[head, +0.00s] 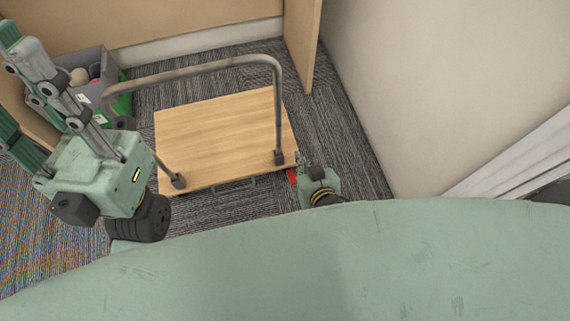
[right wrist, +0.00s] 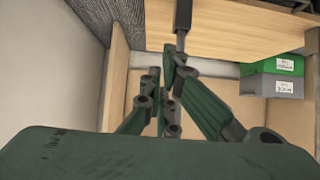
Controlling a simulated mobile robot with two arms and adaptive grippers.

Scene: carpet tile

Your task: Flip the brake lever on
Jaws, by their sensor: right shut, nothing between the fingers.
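A flat trolley with a wooden deck (head: 215,135) stands on the carpet, with a bent metal handle (head: 200,68) over it. A small red part, which looks like the brake lever (head: 292,176), shows at the trolley's near right corner. My right gripper (head: 301,160) is just right of the red part; I cannot tell whether they touch. In the right wrist view its fingers (right wrist: 168,70) are together and empty, close to a dark post of the handle (right wrist: 183,18); the lever cannot be made out there. My left gripper (head: 12,85) is raised at the left, its fingers apart and empty.
A wooden panel (head: 303,45) and a pale wall (head: 420,90) bound the right side. Only a strip of carpet (head: 350,150) is free right of the trolley.

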